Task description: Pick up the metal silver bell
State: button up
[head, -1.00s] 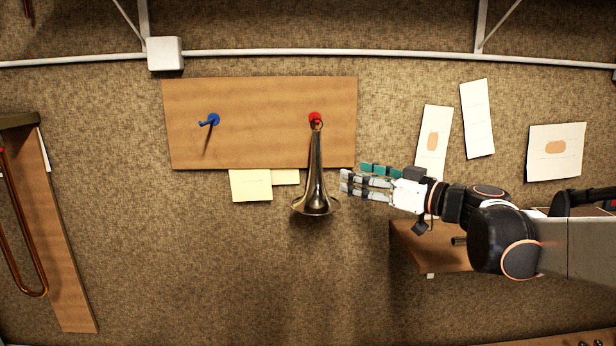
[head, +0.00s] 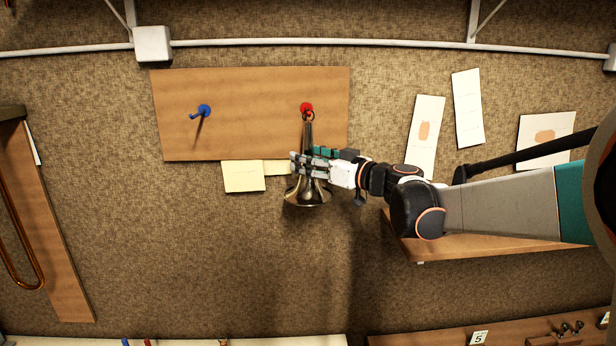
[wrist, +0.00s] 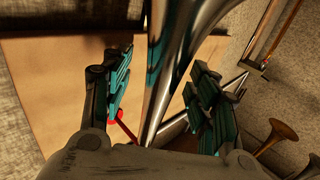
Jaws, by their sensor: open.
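The silver metal bell (head: 308,194) hangs by its ring from the red peg (head: 306,108) on the wooden wall board, flared end down. My gripper (head: 302,165) is at the bell's narrow middle part in the head view and covers part of it. In the wrist view the shiny bell (wrist: 175,55) runs between the two teal-padded fingers of my gripper (wrist: 160,95). The fingers stand apart, one on each side of the bell, with gaps showing. Whether a finger touches it I cannot tell.
A blue peg (head: 204,111) on the wooden board (head: 250,90) is empty. Yellow notes (head: 243,176) hang below the board. A wooden shelf (head: 470,246) is under my arm. A brass slide tube (head: 30,275) hangs at far left. The wall below the bell is clear.

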jog(key=shift+w+a, duration=0.15)
jog(key=shift+a, duration=0.05)
grip_shut()
jog(key=shift+r, duration=0.1)
